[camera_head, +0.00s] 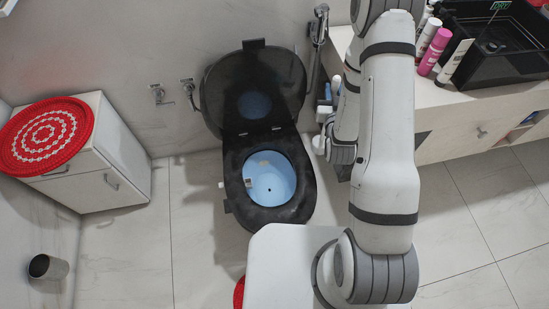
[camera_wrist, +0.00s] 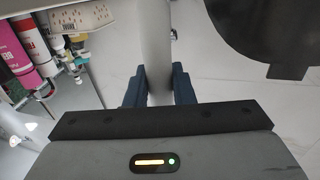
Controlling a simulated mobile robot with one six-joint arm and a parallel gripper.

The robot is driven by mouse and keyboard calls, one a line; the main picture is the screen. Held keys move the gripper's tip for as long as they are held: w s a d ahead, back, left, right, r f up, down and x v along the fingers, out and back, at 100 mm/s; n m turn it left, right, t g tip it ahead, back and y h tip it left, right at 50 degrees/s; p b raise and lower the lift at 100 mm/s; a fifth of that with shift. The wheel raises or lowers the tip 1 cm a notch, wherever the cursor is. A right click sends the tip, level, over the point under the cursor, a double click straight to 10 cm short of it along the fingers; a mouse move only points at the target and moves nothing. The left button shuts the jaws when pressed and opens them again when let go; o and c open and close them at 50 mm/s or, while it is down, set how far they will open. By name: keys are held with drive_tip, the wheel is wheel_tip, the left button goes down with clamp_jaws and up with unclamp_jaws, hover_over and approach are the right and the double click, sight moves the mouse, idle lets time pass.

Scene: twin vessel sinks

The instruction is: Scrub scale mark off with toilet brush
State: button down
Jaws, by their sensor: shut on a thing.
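My gripper (camera_wrist: 158,88) has its two blue fingers closed on a pale grey-white upright handle (camera_wrist: 155,40), which appears to be the toilet brush. The brush's head is not visible. A small pale patch (camera_head: 248,183) on the bowl's left wall may be the scale mark; another faint patch (camera_head: 264,163) lies toward the back.
A low white counter (camera_head: 440,98) with bottles (camera_head: 435,52) and a black basin (camera_head: 495,45) stands at the right. A white cabinet (camera_head: 125,155) with a red mat (camera_head: 45,130) stands left. Tiled floor left of the toilet is clear.

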drive_tip(key=shift+w+a+f+n+y+b, duration=0.1)
drive_tip(key=shift+w+a+n+y+b, duration=0.05)
drive_tip(key=shift+a+n+y+b, duration=0.2)
drive_tip(key=s+a+n+g+y+b, duration=0.4)
drive_tip(key=a+n+y+b, duration=0.2)
drive_tip(key=a+n+y, duration=0.1)
drive_tip(key=s+a+n+g+y+b, duration=0.3)
drive_tip(key=a+n+g+y+b, duration=0.2)
drive_tip(key=a+n+y+b, duration=0.25)
drive_tip(key=s+a+f+n+g+y+b, duration=0.1)
drive_tip(key=s+f+n+g+b, duration=0.25)
drive_tip(key=s+n+g, duration=0.45)
drive_tip(key=s+a+f+n+g+b, duration=0.1)
drive_tip(key=s+f+n+g+b, duration=0.3)
drive_tip(key=s+g, duration=0.4)
drive_tip(key=w+a+f+b, duration=0.1)
drive_tip(key=w+f+b, duration=0.3)
drive_tip(key=f+b, duration=0.3)
drive_tip(key=w+a+f+t+b, duration=0.1)
drive_tip(key=w+f+b, duration=0.4)
drive_tip(key=f+b, duration=0.3)
wheel_tip(320, 180, down, 3)
drive_tip(key=shift+a+r+b, duration=0.2)
drive_tip(key=shift+a+b, duration=0.1)
drive_tip(key=shift+w+f, duration=0.15)
drive_tip(key=shift+f, duration=0.05)
